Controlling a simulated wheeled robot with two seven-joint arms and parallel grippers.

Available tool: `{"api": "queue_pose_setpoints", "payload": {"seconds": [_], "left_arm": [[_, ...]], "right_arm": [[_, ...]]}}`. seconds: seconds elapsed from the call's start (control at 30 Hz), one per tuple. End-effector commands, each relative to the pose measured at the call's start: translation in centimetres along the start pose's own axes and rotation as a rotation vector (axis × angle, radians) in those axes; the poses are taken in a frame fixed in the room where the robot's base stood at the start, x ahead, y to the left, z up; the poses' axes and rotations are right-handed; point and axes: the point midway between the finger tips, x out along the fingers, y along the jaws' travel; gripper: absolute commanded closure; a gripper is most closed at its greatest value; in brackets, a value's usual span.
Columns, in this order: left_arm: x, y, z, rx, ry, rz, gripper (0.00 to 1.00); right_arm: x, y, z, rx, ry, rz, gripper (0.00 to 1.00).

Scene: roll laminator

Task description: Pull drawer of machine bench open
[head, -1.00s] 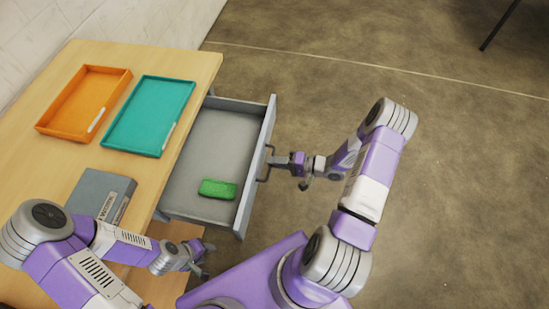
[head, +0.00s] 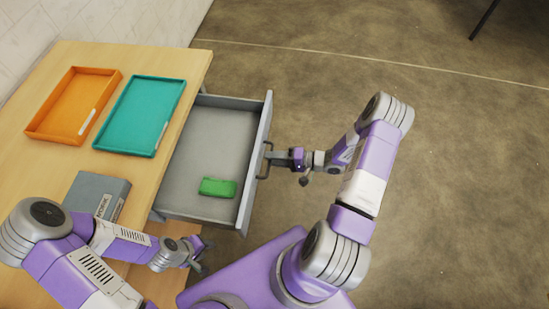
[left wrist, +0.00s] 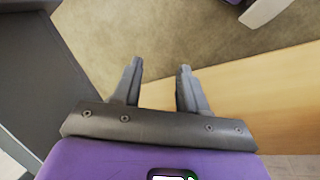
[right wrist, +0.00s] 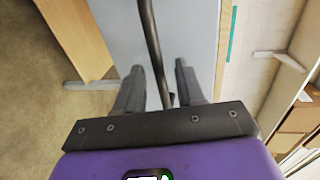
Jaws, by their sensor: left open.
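The grey drawer (head: 210,140) of the machine bench stands well out from under the wooden top, its inside open to view. Its dark bow handle (head: 265,160) is on the front panel, on the right side in the head view. My right gripper (head: 275,158) is at this handle. In the right wrist view the handle bar (right wrist: 154,50) runs between the two fingers (right wrist: 160,85), with narrow gaps showing beside it; I cannot tell whether they clamp it. My left gripper (head: 203,255) is open and empty beside the bench, low and near my body; its fingers (left wrist: 160,85) show apart.
A green block (head: 217,187) lies in the drawer. An orange tray (head: 50,128), a teal tray (head: 140,115) and a grey box with a label (head: 90,190) are on the bench top (head: 190,62). The floor (head: 350,70) right of the drawer is clear.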

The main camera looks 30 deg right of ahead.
Motion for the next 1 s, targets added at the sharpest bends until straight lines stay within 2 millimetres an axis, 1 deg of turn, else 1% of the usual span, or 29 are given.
{"api": "queue_pose_setpoints", "payload": {"seconds": [0.07,0.17,0.5,0.6,0.73,1.0], "left_arm": [[0.0,0.0,0.0,0.000,0.000,0.000,0.57],[-0.1,0.0,0.0,0.000,0.000,0.000,0.57],[-0.8,0.3,0.0,0.000,0.000,0.000,0.57],[-0.9,0.3,0.0,0.000,0.000,0.000,0.57],[-0.9,0.3,0.0,0.000,0.000,0.000,0.57],[-0.9,0.3,0.0,0.000,0.000,0.000,0.57]], "right_arm": [[-0.1,0.0,0.0,0.000,0.001,0.000,0.62],[-0.7,0.0,-0.1,-0.001,0.002,0.001,0.62],[-6.0,-0.1,-0.1,-0.001,0.002,0.002,0.62],[-7.0,-0.1,-0.1,-0.002,0.001,0.000,0.62],[-7.6,0.0,0.0,-0.001,0.000,0.001,0.62],[-7.6,0.0,0.0,0.000,0.000,0.000,0.62]]}}
